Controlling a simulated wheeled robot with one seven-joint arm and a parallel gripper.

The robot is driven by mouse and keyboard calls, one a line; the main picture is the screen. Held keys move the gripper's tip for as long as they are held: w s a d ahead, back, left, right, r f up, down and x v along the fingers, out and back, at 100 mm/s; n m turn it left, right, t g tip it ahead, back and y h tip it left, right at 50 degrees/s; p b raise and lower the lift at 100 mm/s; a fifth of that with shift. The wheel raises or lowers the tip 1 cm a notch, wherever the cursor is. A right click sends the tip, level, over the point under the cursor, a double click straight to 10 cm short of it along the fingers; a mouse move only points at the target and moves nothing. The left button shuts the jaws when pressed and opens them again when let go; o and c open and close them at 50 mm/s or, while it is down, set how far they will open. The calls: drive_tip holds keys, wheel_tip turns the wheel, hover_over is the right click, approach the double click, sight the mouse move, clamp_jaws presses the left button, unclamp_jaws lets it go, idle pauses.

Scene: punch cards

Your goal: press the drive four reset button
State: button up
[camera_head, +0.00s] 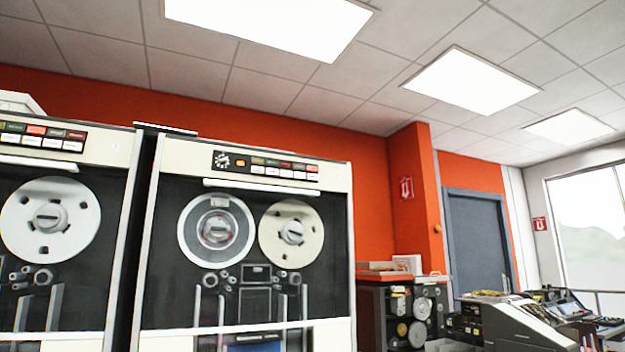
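Two tall tape drives stand at the left. The nearer full one (343,180) has a button panel (267,166) along its top with a dial, an orange button and rows of small coloured and white buttons. The second drive (128,160) is cut off by the left edge and has a similar button panel (42,136). The labels are too small to read, so I cannot tell which drive is four or which button is reset. My gripper is not in view.
A dark machine cabinet (371,310) with small reels stands right of the drives. Low office machines (510,320) and a keyboard console (575,308) are at the lower right. A grey door (476,240) is in the orange wall. The floor is not visible.

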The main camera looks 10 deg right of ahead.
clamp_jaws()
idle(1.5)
